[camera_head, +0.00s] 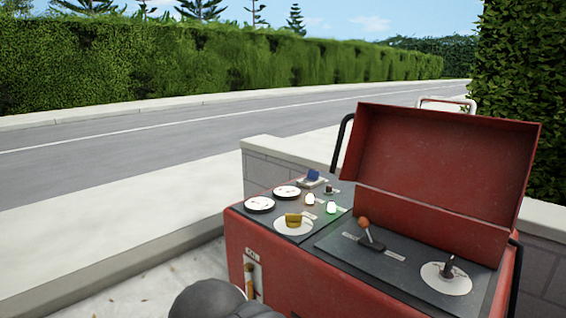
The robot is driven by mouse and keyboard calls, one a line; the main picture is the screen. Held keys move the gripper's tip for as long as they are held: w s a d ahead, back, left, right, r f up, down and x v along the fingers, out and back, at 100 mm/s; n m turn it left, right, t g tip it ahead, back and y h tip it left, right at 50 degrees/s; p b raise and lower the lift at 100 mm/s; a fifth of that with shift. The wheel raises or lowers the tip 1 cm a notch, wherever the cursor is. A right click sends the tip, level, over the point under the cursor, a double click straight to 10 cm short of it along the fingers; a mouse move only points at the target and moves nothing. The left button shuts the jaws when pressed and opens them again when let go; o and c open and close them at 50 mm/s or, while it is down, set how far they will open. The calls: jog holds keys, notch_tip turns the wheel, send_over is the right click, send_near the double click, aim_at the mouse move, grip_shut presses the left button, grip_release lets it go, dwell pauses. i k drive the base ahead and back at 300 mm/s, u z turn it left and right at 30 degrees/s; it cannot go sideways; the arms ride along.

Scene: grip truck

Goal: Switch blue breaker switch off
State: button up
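The blue breaker switch (313,175) is small and sits on a light plate at the far back corner of the red control box (380,292). It looks tilted on its plate, but it is too small to tell which position it is in. A dark grey rounded part of my arm shows at the bottom edge, in front of the box and well apart from the switch. My gripper's fingers are not in view.
Nearby on the panel are two round white gauges (273,198), a yellow switch (293,219), lit indicators (331,208), a red-knobbed lever (364,230) and a joystick (448,269). The open red lid (445,155) stands up at right. A low wall (275,164) runs behind.

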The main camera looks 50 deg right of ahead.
aim_at(312, 175)
jog(key=i, duration=3.2)
jog(key=z, duration=4)
jog(key=i, duration=0.5)
